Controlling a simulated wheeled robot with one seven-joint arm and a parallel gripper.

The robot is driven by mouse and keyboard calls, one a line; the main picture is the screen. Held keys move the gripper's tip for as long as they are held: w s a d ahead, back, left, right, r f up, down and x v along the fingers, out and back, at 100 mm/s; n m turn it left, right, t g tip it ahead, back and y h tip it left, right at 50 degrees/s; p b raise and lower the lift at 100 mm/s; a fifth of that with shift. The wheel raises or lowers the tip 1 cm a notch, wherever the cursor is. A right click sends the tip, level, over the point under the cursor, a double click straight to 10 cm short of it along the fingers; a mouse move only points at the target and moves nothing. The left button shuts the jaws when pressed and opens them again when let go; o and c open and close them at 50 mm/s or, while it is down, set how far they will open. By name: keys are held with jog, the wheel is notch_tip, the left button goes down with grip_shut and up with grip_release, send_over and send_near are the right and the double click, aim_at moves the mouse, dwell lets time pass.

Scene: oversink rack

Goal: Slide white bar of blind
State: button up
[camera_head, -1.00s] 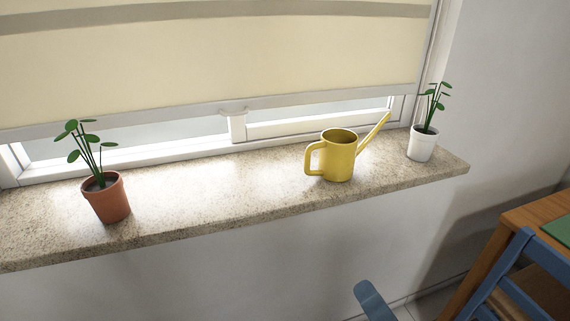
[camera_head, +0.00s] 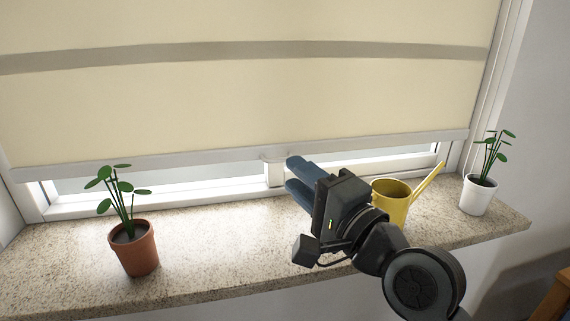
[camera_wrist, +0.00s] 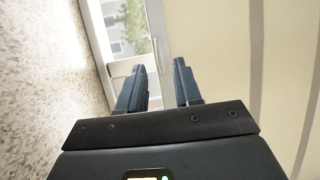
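The cream blind (camera_head: 230,105) hangs over the window, lowered almost to the sill. In the wrist view, the fingers (camera_wrist: 160,78) are spread with an empty gap, and the white bar (camera_wrist: 160,40) lies beyond the gap. I cannot tell whether a finger touches the bar.
A yellow watering can (camera_head: 394,204) stands on the stone sill (camera_head: 215,245), partly behind my arm. A terracotta pot plant (camera_head: 135,250) stands at left and a white pot plant (camera_head: 477,196) at right. The sill between the terracotta pot and my gripper is clear.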

jog(key=shift+x, duration=2)
jog(key=shift+c, duration=0.3)
grip_shut()
